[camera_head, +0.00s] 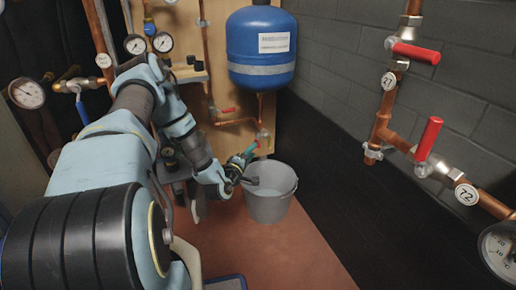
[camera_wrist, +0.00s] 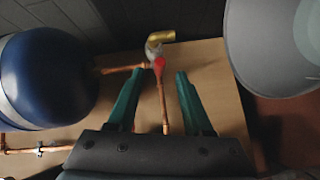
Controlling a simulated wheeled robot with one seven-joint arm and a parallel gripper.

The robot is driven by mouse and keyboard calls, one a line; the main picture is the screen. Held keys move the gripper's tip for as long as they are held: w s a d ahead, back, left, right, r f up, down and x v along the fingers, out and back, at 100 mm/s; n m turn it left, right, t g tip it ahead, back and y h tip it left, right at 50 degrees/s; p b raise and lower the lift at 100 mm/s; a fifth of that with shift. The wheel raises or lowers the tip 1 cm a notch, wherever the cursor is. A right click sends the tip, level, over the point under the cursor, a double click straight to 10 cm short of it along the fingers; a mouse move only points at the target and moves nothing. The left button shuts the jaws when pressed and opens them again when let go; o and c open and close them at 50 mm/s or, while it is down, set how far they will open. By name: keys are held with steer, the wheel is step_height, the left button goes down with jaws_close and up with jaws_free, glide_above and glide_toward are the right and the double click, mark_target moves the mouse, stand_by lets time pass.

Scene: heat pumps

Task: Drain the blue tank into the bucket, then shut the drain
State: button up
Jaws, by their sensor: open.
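The blue tank (camera_head: 262,52) hangs on the wooden panel in the head view, with a pale label and a grey band. It fills the left of the wrist view (camera_wrist: 45,85). A drain valve (camera_head: 263,134) with a red handle sits on copper pipe below it; in the wrist view the valve (camera_wrist: 153,49) has a brass spout (camera_wrist: 161,36) and a red handle (camera_wrist: 159,65). The grey bucket (camera_head: 270,205) stands on the floor below; its rim also shows in the wrist view (camera_wrist: 236,50). My gripper (camera_wrist: 159,76) is open, its teal fingers either side of the red handle's line. Contact is unclear.
Copper pipes with red-handled valves (camera_head: 417,53) tagged 27 and 72 run along the right wall. Gauges (camera_head: 135,44) and a blue-handled valve (camera_head: 82,108) are at the left. Another red lever (camera_head: 229,110) sits left of the drain. Floor (camera_head: 270,255) before the bucket is clear.

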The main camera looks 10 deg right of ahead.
steer(key=b+x, duration=0.1)
steer(key=x, duration=0.5)
jaws_close()
stand_by(0.3)
